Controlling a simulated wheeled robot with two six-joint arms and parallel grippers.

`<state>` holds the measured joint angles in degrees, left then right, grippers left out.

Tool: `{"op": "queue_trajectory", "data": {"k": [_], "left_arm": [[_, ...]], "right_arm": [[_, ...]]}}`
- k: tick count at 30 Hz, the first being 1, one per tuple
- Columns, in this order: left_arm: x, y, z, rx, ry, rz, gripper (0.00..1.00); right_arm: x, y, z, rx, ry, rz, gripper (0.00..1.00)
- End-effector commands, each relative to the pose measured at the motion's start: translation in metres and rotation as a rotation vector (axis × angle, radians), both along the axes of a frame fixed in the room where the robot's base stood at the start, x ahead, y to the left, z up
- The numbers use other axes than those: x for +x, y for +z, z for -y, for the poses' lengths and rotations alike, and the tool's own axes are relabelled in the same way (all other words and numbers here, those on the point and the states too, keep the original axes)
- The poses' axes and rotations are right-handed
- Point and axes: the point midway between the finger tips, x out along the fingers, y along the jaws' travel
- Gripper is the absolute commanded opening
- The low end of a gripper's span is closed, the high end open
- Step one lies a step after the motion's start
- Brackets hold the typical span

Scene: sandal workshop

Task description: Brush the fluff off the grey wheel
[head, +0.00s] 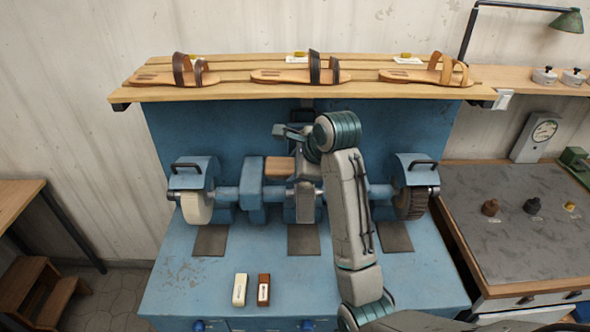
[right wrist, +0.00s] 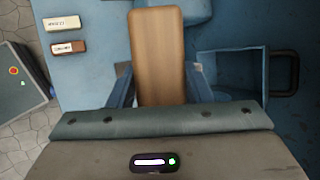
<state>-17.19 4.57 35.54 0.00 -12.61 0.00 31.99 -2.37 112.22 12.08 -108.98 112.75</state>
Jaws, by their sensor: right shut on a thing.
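My right gripper (head: 294,165) is over the middle of the blue grinding machine, shut on a wooden-backed block, likely a brush (head: 279,167). In the right wrist view the block (right wrist: 158,50) stands between the two fingers (right wrist: 160,85); its underside is hidden. The grey wheel (head: 305,203) is in the middle of the machine, just below the gripper and partly covered by it. I cannot make out fluff on it, nor whether the brush touches it. My left gripper is not in view.
A cream wheel (head: 196,208) is at left and a dark bristly wheel (head: 413,204) at right. A cream block (head: 240,290) and a brown block (head: 263,289) lie on the blue bench (head: 190,278). A wooden shelf (head: 225,92) with sandals runs above the machine.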

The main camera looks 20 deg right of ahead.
Motion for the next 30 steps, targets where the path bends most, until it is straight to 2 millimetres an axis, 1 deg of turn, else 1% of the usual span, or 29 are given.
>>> {"op": "queue_trajectory", "data": {"k": [3, 19, 23, 30], "left_arm": [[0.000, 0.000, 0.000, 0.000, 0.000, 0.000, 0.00], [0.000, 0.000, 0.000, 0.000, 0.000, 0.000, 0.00], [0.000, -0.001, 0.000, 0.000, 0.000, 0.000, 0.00], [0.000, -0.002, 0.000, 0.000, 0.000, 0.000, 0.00]], "right_arm": [[-0.002, 0.005, -0.001, 0.001, 0.000, 0.001, 0.27], [-0.001, 0.002, 0.000, 0.000, -0.001, -0.001, 0.27], [0.002, -0.005, 0.001, -0.001, -0.001, -0.003, 0.27], [0.014, -0.028, 0.005, 0.000, -0.002, -0.002, 0.27]]}}
